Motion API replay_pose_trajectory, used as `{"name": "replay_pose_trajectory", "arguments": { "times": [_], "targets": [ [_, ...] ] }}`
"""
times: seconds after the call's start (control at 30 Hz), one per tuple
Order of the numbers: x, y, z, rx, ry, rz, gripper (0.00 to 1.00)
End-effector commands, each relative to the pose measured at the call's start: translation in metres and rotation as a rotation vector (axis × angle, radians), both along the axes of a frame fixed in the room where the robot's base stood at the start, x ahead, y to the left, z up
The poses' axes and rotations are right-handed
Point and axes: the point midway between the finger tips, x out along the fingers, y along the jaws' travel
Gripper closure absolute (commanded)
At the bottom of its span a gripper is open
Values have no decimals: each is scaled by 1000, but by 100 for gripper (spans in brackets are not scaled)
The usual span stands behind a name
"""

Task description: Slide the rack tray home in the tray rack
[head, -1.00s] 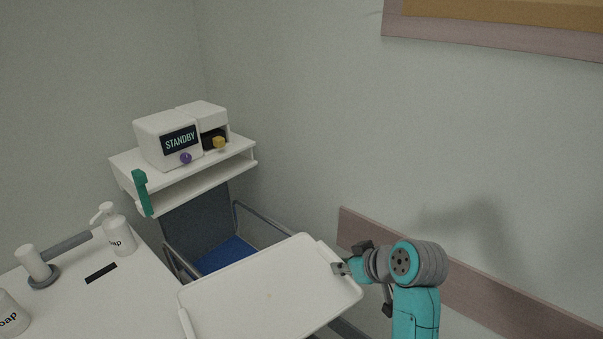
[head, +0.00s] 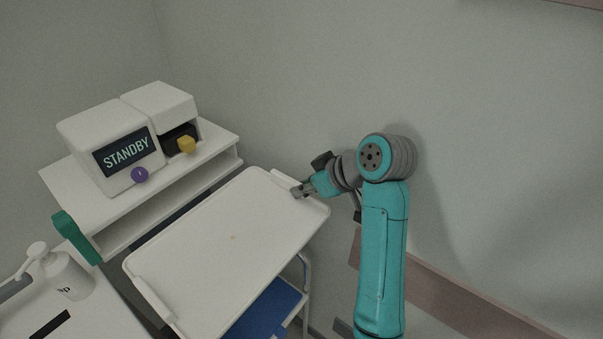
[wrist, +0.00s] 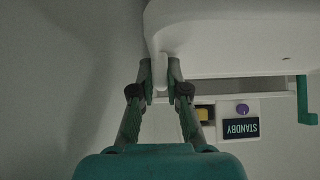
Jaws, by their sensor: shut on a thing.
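The rack tray (head: 225,245) is a white, shallow tray with raised end rims, held about level in front of the tray rack. My gripper (head: 300,190) is shut on the rim at its right end, seen also in the wrist view (wrist: 161,75). The tray rack (head: 75,180) is a white shelf unit at the left with an open slot under its top. The tray's far long edge lies close along the slot's front in the head view; I cannot tell whether it has entered. The tray also fills the top of the wrist view (wrist: 235,35).
A green upright handle (head: 75,237) is at the rack's near left corner. A soap bottle (head: 66,275) stands on a white surface at lower left.

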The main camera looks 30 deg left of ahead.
Motion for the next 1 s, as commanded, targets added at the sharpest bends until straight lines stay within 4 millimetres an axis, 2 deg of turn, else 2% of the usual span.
{"name": "replay_pose_trajectory", "arguments": {
  "times": [0.5,1.0],
  "targets": [
    [3,39,-8,0,1,1,100],
    [4,46,-9,2,-1,-1,100]
  ]
}}
